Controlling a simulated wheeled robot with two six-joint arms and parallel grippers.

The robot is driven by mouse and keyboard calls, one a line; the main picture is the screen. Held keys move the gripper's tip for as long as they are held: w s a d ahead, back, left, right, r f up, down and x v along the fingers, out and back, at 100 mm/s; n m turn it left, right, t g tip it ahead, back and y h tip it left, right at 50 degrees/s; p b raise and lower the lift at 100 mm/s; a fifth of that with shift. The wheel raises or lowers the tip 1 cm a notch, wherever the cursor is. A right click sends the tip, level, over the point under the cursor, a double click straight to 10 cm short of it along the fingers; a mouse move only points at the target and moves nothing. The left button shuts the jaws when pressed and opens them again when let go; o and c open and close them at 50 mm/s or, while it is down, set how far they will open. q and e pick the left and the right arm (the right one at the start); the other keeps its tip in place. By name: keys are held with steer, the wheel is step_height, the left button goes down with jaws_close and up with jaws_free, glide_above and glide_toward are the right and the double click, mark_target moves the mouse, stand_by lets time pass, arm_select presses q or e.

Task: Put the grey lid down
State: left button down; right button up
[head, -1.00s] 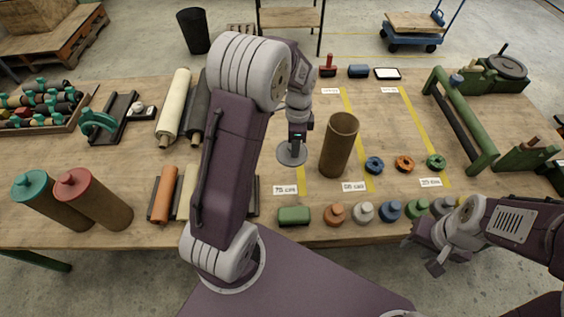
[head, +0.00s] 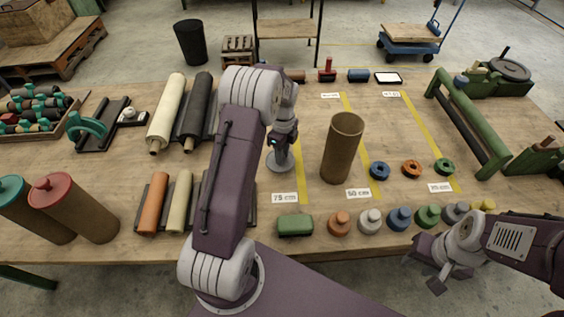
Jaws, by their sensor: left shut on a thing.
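My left gripper (head: 282,146) points down and is shut on the knob of the grey lid (head: 280,166), a flat round disc. The lid is level, to the left of the open brown tube (head: 341,150) and apart from it. It is at or just above the wooden table; I cannot tell whether it touches. The tube stands upright with its top open. My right gripper (head: 423,272) is open and empty off the table's front edge, at lower right.
Blue (head: 380,171), orange (head: 412,168) and green (head: 445,166) rings lie right of the tube. A green block (head: 295,225) and several coloured knobbed pieces line the front edge. Sheet rolls (head: 166,112) lie at left.

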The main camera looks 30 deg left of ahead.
arm_select(q)
steer(key=shift+f, duration=1.9)
steer(key=shift+f, duration=0.1)
steer(key=c, duration=1.1)
jaws_free()
step_height(320, 180, up, 12)
steer(key=shift+w+r, duration=0.15)
steer(key=shift+r, duration=0.05)
steer(key=s+d+n, duration=0.3)
steer(key=s+n, duration=0.3)
steer(key=s+d+f+n+t, duration=0.1)
steer(key=s+d+n, duration=0.2)
steer(key=s+n, duration=0.3)
steer(key=s+d+f+n, duration=0.1)
steer(key=s+d+n, duration=0.3)
steer(key=s+n, duration=0.1)
steer(key=shift+s+d+n+t, duration=0.1)
steer(key=shift+s+n+t, duration=0.25)
steer(key=shift+s, duration=0.25)
steer(key=shift+s+f+n, duration=0.2)
steer(key=shift+s+n, duration=0.15)
steer(key=shift+n, duration=0.2)
